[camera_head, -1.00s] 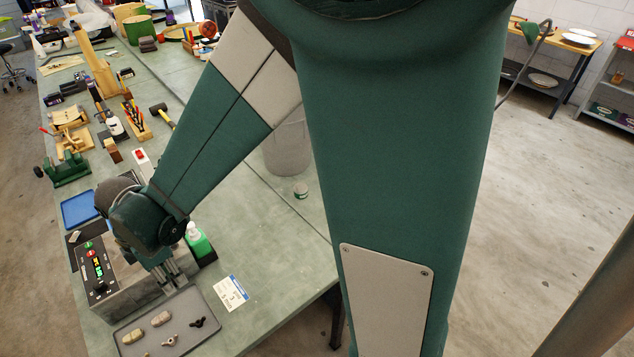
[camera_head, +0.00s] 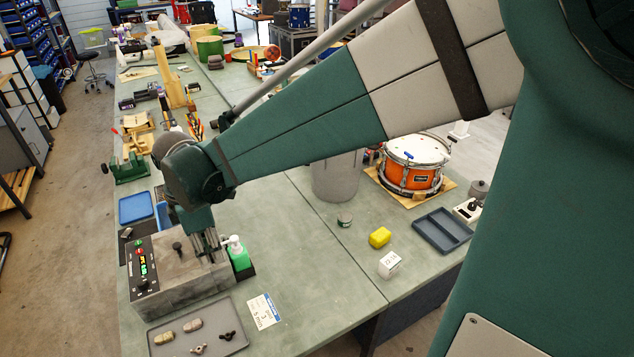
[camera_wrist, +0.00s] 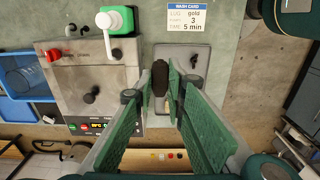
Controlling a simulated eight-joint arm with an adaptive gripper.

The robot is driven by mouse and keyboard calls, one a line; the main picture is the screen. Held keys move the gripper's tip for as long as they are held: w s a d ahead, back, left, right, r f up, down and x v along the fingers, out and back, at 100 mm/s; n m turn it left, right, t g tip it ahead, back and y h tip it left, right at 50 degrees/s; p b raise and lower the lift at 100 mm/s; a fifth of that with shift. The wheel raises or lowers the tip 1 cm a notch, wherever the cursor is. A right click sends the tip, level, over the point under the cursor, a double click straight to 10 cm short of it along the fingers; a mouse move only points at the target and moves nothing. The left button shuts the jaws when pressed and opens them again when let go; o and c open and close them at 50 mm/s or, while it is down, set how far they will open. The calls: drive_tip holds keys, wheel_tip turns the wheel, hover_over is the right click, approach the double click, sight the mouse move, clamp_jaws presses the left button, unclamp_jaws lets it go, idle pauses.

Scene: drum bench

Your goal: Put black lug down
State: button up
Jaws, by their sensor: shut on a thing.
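My gripper (camera_wrist: 163,85) is shut on the black lug (camera_wrist: 160,78), a dark oblong piece between the tips of its green fingers in the wrist view. In the head view my gripper (camera_head: 209,246) is over the right part of the grey washer box, beside the green bottle; the lug cannot be made out there. A grey tray (camera_head: 243,346) lies in front of the box. On it are two beige lugs (camera_head: 193,325), a silvery wing-shaped piece (camera_head: 197,349) and a black one (camera_head: 227,335). In the wrist view the fingers hide part of the tray (camera_wrist: 205,50).
The washer box (camera_head: 165,285) has a lit panel and a black knob (camera_head: 177,248). A green bottle (camera_head: 239,254) with a white pump stands close to my gripper. A wash card (camera_head: 264,311) lies right of the tray.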

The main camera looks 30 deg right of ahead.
drive_tip(key=w+d+m, duration=0.4)
drive_tip(key=w+d, duration=0.1)
drive_tip(key=d, duration=0.8)
drive_tip(key=w+d+m, duration=0.3)
drive_tip(key=w+d, duration=0.1)
drive_tip(key=d, duration=0.8)
drive_tip(key=w+d+m, duration=0.4)
drive_tip(key=w+d, duration=0.1)
drive_tip(key=d, duration=0.8)
drive_tip(key=s+d+m, duration=0.2)
drive_tip(key=d+m, duration=0.1)
drive_tip(key=d, duration=1.1)
drive_tip(key=s+d+m, duration=0.3)
drive_tip(key=d+m, duration=0.1)
drive_tip(key=d, duration=0.9)
wheel_tip(320, 180, down, 12)
drive_tip(key=shift+d+r+p, duration=0.25)
drive_tip(key=shift+p, duration=0.15)
drive_tip(key=shift+f, duration=3.1)
drive_tip(key=shift+f, duration=0.1)
